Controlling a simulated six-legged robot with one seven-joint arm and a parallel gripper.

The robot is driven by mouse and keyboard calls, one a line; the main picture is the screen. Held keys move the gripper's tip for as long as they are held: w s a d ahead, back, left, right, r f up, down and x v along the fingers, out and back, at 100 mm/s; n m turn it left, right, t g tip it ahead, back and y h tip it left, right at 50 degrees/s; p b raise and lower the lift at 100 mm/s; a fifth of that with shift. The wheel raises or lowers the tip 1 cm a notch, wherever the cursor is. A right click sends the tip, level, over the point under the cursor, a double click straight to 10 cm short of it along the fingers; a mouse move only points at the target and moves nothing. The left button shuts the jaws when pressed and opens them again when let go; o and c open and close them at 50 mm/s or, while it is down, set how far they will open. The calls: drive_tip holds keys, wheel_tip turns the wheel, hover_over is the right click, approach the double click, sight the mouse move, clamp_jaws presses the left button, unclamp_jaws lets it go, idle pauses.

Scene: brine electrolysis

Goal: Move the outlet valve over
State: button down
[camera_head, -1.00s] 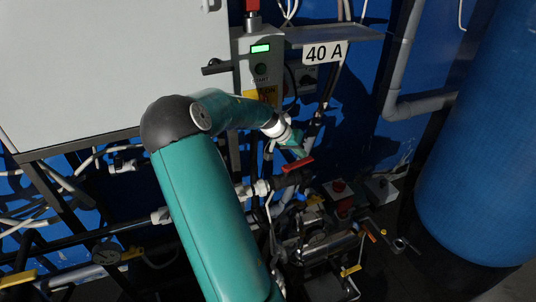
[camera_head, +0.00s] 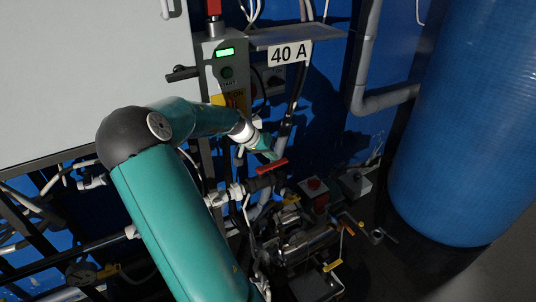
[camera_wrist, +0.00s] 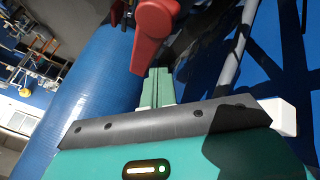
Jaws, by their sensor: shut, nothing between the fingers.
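The outlet valve has a red lever handle (camera_head: 271,166) on a dark pipe fitting, low and right of the control box in the head view. The red handle (camera_wrist: 155,32) is large at the top of the wrist view, just beyond my fingertips. My gripper (camera_head: 271,154) is at the end of the teal arm, just above the handle in the head view. Its green fingers (camera_wrist: 158,88) are shut together with nothing between them. I cannot tell whether the fingertips touch the handle.
A grey control box (camera_head: 224,75) with a green display stands above the arm, beside a "40 A" sign (camera_head: 289,54). A large blue tank (camera_head: 465,120) is at the right. Pipes and a metal pump (camera_head: 308,240) crowd the area below the valve.

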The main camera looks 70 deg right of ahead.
drive_tip(key=s+a+r, duration=0.2)
drive_tip(key=a+r, duration=0.4)
drive_tip(key=s+a+r, duration=0.3)
drive_tip(key=a+r, duration=0.4)
drive_tip(key=shift+s, duration=0.3)
idle(0.4)
